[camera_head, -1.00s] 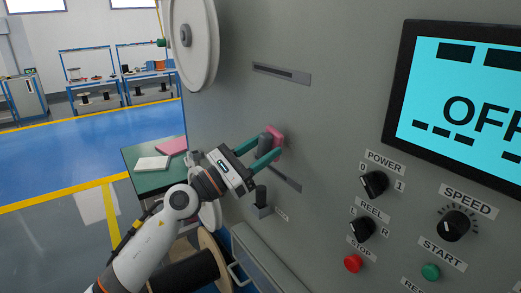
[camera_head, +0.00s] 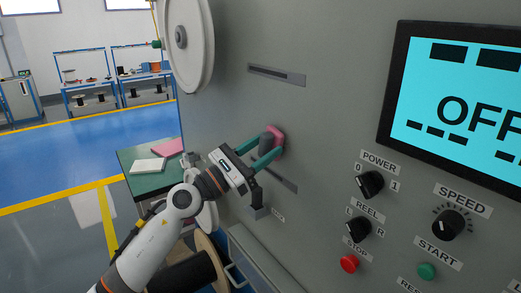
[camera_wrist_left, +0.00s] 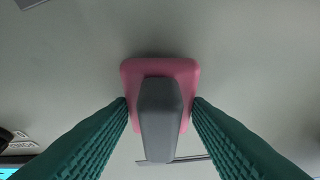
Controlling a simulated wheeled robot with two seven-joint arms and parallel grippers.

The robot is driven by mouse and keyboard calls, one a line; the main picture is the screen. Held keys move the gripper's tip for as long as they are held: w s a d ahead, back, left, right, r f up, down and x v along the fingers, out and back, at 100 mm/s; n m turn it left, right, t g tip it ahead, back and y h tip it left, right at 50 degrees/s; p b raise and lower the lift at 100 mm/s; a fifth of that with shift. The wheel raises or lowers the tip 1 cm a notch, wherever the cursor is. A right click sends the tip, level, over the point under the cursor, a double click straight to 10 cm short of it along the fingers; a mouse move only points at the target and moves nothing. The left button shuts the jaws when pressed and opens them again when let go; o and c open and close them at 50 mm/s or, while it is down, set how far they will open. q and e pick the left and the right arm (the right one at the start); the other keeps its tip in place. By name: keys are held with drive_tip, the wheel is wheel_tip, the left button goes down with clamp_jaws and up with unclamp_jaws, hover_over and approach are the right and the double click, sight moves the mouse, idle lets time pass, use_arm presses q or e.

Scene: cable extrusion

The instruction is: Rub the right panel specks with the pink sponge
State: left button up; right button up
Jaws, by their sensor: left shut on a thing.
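The pink sponge (camera_head: 276,135) has a dark grey handle (camera_wrist_left: 160,115). My left gripper (camera_head: 268,152) is shut on it, with one green finger on each side of the handle in the left wrist view. The pink pad (camera_wrist_left: 160,68) faces the grey machine panel (camera_head: 330,100) and looks to be against it or very close; I cannot tell which. No specks can be made out on the panel, and any under the pad are hidden. My right gripper is not in view.
A slotted plate (camera_head: 277,75) sits above the sponge. To the right are a power knob (camera_head: 370,184), a red stop button (camera_head: 349,264) and a screen (camera_head: 460,95) reading OFF. A green table (camera_head: 150,182) holds a pink and a white item. A large white reel (camera_head: 187,45) juts out upper left.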

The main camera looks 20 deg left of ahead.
sight(288, 145)
use_arm(q)
drive_tip(key=shift+w+d, duration=0.2)
drive_tip(key=shift+s+d+r+p, duration=0.15)
drive_tip(key=shift+s+d+p, duration=0.55)
drive_tip(key=shift+p, duration=0.3)
drive_tip(key=shift+s+d+p, duration=0.45)
drive_tip(key=shift+d+p, duration=0.15)
drive_tip(key=shift+d, duration=0.05)
drive_tip(key=shift+s+d, duration=0.15)
drive_tip(key=shift+d, duration=0.1)
drive_tip(key=shift+w+a+f+b, duration=0.35)
drive_tip(key=shift+w+a+b, duration=0.1)
drive_tip(key=shift+b, duration=0.25)
drive_tip(key=shift+w+a+b, duration=0.7)
drive_tip(key=shift+a+b, duration=0.2)
drive_tip(key=shift+b, duration=0.05)
drive_tip(key=shift+w+a+r, duration=0.15)
drive_tip(key=shift+a, duration=0.1)
